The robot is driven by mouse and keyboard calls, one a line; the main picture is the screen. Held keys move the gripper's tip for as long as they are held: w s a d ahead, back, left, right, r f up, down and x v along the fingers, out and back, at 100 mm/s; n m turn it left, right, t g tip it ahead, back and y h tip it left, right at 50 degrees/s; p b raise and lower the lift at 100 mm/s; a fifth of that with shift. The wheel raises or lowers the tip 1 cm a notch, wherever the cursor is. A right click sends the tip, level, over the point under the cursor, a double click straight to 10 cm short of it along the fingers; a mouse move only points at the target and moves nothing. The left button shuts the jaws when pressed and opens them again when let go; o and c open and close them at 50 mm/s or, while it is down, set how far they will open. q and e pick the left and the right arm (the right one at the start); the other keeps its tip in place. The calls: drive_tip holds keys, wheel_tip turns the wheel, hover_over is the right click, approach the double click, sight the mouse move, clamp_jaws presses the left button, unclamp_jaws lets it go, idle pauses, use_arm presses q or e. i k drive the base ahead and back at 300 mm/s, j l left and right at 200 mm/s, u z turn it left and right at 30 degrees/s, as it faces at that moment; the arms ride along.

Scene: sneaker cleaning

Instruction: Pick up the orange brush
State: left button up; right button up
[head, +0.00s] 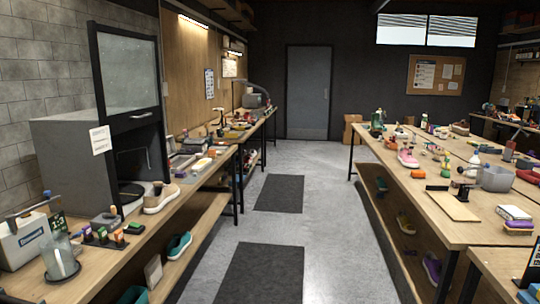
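A small orange item (418,174) lies on the right table (398,177), near its left edge. It is too small to tell whether it is a brush. Another orange item (212,153) lies on the left bench among other tools, and I cannot tell its shape either. No gripper is touching either one. Neither of my grippers shows in the head view.
A grey booth with a raised glass door (128,68) stands on the left bench, with a tan sneaker (161,197) beside it. A pink sneaker (408,158), a grey bin (496,178) and a wooden board (452,205) are on the right table. The aisle with dark mats (280,193) is clear.

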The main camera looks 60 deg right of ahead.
sight(212, 153)
drive_tip(key=z, duration=1.65)
